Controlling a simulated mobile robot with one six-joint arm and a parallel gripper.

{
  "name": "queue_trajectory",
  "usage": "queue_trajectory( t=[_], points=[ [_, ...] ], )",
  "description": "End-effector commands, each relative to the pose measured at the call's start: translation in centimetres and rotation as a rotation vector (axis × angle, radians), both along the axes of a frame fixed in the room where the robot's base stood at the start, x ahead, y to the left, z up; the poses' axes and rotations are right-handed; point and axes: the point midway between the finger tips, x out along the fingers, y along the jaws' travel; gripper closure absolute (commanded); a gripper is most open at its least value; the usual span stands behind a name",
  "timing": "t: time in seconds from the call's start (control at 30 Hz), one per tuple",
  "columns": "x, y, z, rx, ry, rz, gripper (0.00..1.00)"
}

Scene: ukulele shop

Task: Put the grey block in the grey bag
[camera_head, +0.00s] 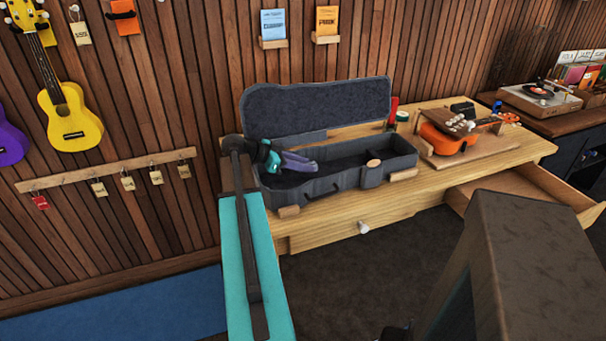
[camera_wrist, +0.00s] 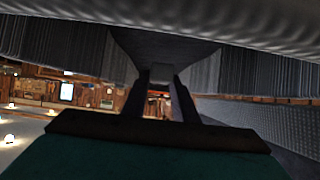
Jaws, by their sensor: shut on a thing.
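The dark grey open case (camera_head: 335,178) is the only bag-like thing I see. It lies on the wooden bench with its lid raised at the back. My gripper (camera_head: 312,165) is at the left part of the case, low over its interior, with its fingers pointing right. In the wrist view, my gripper (camera_wrist: 162,84) is shut on a small grey block (camera_wrist: 162,74) between the fingertips. Dark grey case-like surfaces surround it there. The block cannot be made out in the head view, and I cannot tell whether it touches the case floor.
An orange ukulele (camera_head: 447,138) lies on a wooden stand to the right on the bench (camera_head: 400,200). A red cylinder (camera_head: 393,110) stands behind the case. An open drawer (camera_head: 530,185) juts out at right. The raised lid (camera_head: 318,105) stands behind my gripper.

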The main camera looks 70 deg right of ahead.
Motion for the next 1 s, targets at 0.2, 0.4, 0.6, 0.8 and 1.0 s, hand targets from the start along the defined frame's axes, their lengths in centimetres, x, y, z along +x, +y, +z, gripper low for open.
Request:
queue_trajectory(
  t=[0.2, 0.4, 0.6, 0.8, 1.0],
  points=[
    [0.0, 0.0, -0.7, 0.001, 0.001, 0.0, 0.96],
    [0.0, 0.0, -2.6, 0.001, 0.001, 0.0, 0.96],
    [0.0, 0.0, -3.7, 0.001, 0.001, 0.0, 0.96],
    [0.0, 0.0, -3.7, 0.0, 0.0, 0.0, 0.96],
    [0.0, 0.0, -4.0, 0.0, 0.0, 0.0, 0.96]
  ],
)
